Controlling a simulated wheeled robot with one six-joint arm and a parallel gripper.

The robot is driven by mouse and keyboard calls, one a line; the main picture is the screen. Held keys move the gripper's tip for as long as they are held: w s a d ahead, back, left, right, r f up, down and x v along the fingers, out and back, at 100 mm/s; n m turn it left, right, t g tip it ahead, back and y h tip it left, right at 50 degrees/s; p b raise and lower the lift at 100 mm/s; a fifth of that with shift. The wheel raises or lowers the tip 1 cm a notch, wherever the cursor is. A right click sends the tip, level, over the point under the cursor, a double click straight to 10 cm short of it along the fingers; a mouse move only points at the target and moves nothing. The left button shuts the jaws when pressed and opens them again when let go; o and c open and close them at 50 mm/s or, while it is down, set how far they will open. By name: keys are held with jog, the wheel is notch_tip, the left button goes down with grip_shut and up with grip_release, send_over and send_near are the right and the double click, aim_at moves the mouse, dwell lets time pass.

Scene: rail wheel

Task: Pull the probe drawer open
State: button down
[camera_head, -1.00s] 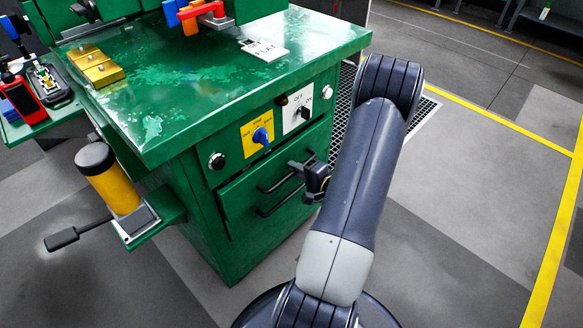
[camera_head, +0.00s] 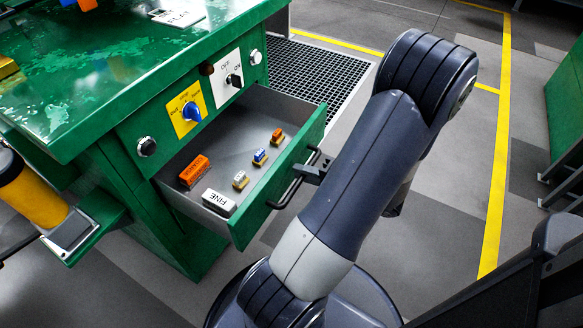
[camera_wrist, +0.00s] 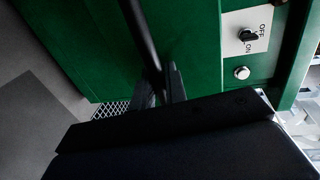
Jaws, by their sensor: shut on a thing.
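The green probe drawer (camera_head: 262,190) is pulled well out of the green cabinet in the head view, and its inside shows. Several small parts lie in it: an orange block (camera_head: 194,171), a white block marked FINE (camera_head: 219,203), and small blue-and-white and orange pieces on yellowish bases. The dark bar handle (camera_head: 289,193) runs along the drawer front. My gripper (camera_head: 315,170) is shut on the handle, partly hidden behind my arm. In the wrist view the handle bar (camera_wrist: 142,35) runs down between my gripper's fingers (camera_wrist: 160,88).
The panel above the drawer carries a blue knob (camera_head: 191,112) on a yellow plate and an OFF/ON switch (camera_head: 234,80). A yellow cylinder (camera_head: 32,198) stands on a side bracket at left. A floor grate (camera_head: 318,75) lies behind the drawer.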

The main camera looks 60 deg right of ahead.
jog(key=shift+s, duration=0.3)
jog(key=c, duration=1.8)
grip_release()
jog(key=shift+s, duration=0.1)
jog(key=p+v, duration=0.2)
jog(key=v, duration=0.8)
jog(key=shift+s, duration=0.3)
jog(key=shift+d, duration=0.15)
jog(key=b+x, duration=0.2)
jog(key=x, duration=0.9)
jog(key=shift+r, duration=0.1)
